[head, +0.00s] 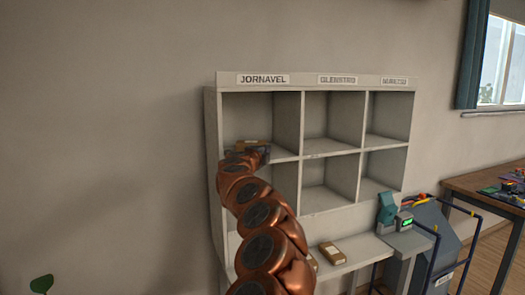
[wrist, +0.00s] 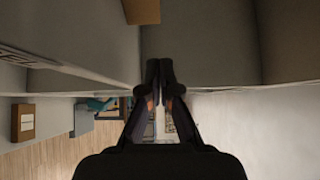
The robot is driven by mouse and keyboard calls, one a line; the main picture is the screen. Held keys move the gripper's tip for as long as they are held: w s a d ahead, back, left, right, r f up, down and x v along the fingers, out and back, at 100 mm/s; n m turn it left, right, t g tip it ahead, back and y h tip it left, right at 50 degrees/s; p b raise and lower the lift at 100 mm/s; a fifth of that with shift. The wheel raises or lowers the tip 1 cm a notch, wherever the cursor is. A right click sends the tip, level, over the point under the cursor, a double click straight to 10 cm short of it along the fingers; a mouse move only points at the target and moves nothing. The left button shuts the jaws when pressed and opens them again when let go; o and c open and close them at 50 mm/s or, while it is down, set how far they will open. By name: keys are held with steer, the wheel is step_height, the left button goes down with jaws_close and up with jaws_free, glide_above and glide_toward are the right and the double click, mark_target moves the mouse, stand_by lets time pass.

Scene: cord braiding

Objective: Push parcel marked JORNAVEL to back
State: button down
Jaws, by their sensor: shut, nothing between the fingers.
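The name JORNAVEL shows on a label (head: 263,79) above the left column of a grey shelf unit (head: 212,150). A brown parcel (head: 247,143) lies in the top left compartment under that label, its lower part hidden by my arm. No marking on it can be read. In the wrist view a brown parcel (wrist: 142,10) shows at the top edge, cut off by the frame. My gripper (wrist: 160,64) is shut and empty, its fingertips apart from that parcel in the picture. In the head view my gripper (head: 262,154) is at the front of the top left compartment, just below the parcel.
The other compartments look empty. Another parcel (head: 332,253) lies on the lower ledge (head: 365,248), with part of one more beside my arm. A teal and grey device (head: 390,212) stands at the right end. A wooden table (head: 480,187) is further right.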

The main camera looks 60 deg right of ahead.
steer(key=shift+w+d, duration=0.2)
steer(key=shift+d, duration=0.15)
steer(key=shift+d+r+p, duration=0.15)
steer(key=shift+d+p, duration=0.25)
steer(key=shift+d, duration=0.15)
steer(key=shift+w+d, duration=0.2)
steer(key=shift+w, duration=0.35)
steer(key=shift+w+d+p, duration=0.25)
steer(key=shift+w+p, duration=0.05)
steer(key=shift+p, duration=0.25)
steer(key=shift+w+d+p, duration=0.5)
steer(key=shift+w+p, duration=0.2)
steer(key=shift+w, duration=0.15)
steer(key=shift+d, duration=0.15)
